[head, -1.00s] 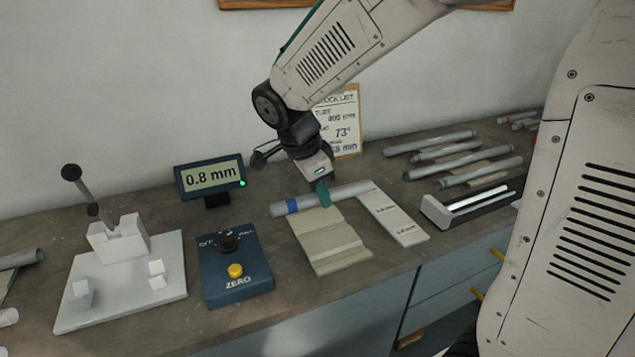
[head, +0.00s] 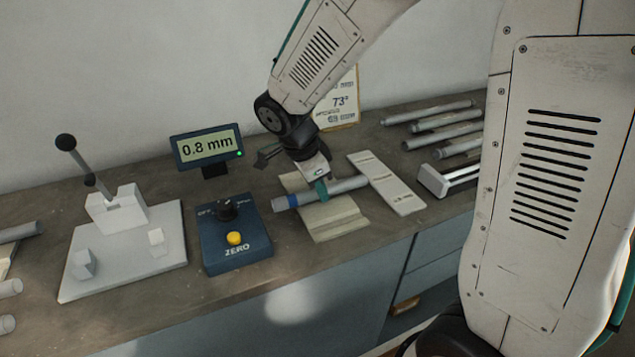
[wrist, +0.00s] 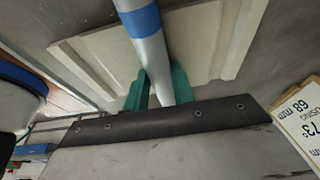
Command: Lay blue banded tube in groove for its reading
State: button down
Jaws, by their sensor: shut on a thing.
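The grey tube with a blue band (head: 345,186) is between the teal fingers of my gripper (head: 321,190), which is shut on it. The blue band (head: 292,202) is near the tube's left end. The tube lies crosswise over the beige grooved block (head: 335,224); I cannot tell whether it touches it. In the wrist view the tube (wrist: 150,50) runs up from between the fingers (wrist: 157,88), with the block (wrist: 205,35) behind it. A white fixture (head: 122,262) with a lever and small blocks stands at left, beside a display (head: 207,146) reading 0.8 mm.
A blue control box (head: 235,250) with a dial and yellow ZERO button is left of the grooved block. A pale marked strip (head: 388,184) and a slotted holder (head: 432,181) are at right. Several tubes lie at back right, and others at the left edge.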

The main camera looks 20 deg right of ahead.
dwell(0.4)
jog(key=c, duration=1.1)
grip_release()
jog(key=v, duration=0.8)
jog(key=shift+f, duration=0.1)
